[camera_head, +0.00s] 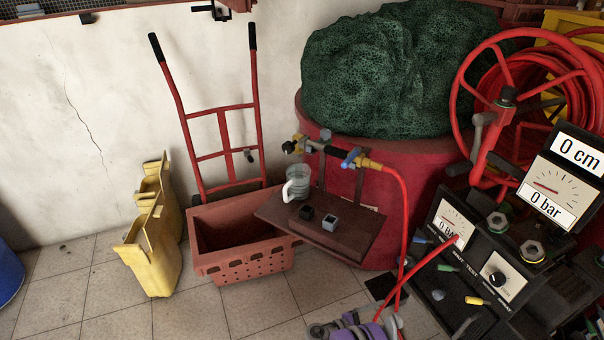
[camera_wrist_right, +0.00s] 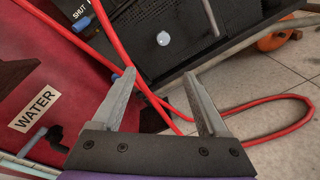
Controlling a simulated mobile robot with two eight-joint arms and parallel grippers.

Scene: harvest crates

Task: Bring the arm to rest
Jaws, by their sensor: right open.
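My right gripper (camera_wrist_right: 162,74) shows large in the right wrist view. Its two grey fingers stand wide apart with nothing held between them. A red hose (camera_wrist_right: 125,60) runs behind the fingers, and I cannot tell how near it is. In the head view, the purple and grey end of my right arm (camera_head: 352,329) shows at the bottom edge, in front of the red tank and left of the black test panel. The fingertips are hard to make out there. My left gripper is in neither view.
A black gauge panel (camera_head: 455,285) stands right. A reddish crate (camera_head: 247,263) and yellow containers (camera_head: 158,245) stand left. Tiled floor lies open in front.

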